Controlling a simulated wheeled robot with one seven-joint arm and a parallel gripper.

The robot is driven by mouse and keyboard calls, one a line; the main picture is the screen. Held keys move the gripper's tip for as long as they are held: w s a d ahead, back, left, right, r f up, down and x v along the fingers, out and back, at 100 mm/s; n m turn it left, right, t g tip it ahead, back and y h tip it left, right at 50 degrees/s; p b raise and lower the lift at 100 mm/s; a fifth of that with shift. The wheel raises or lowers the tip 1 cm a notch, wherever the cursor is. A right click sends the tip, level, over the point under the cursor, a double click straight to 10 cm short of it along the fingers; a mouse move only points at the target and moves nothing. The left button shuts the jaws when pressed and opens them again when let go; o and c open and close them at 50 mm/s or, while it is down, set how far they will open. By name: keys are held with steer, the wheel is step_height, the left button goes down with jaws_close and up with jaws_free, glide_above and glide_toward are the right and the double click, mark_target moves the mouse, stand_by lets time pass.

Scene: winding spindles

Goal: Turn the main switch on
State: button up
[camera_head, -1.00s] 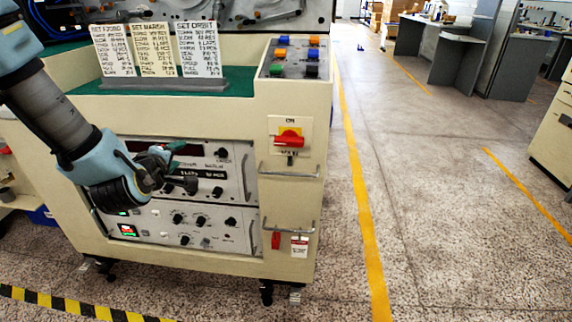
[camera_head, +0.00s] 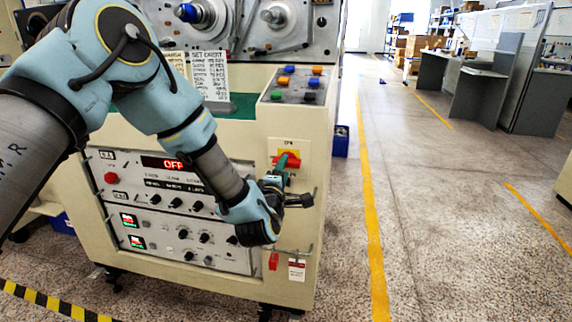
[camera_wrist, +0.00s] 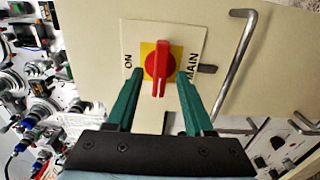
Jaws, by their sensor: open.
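The main switch (camera_wrist: 161,66) is a red rotary knob on a yellow square with a white plate on the cream cabinet. In the wrist view its handle points down the picture, between the words ON and MAIN. My gripper (camera_wrist: 157,92) is open, with one green finger on each side of the red handle; I cannot tell whether they touch it. In the head view the switch (camera_head: 287,160) shows at the right front of the cabinet, with its lower part hidden behind my gripper (camera_head: 284,180).
A bent metal handle (camera_wrist: 236,62) stands out to the right of the switch in the wrist view. A control panel (camera_head: 172,177) with a red OFF display is left of my gripper. Coloured buttons (camera_head: 298,83) sit above the switch. Open floor lies to the right.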

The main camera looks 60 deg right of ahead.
steer(key=shift+x, duration=1.2)
jaws_close()
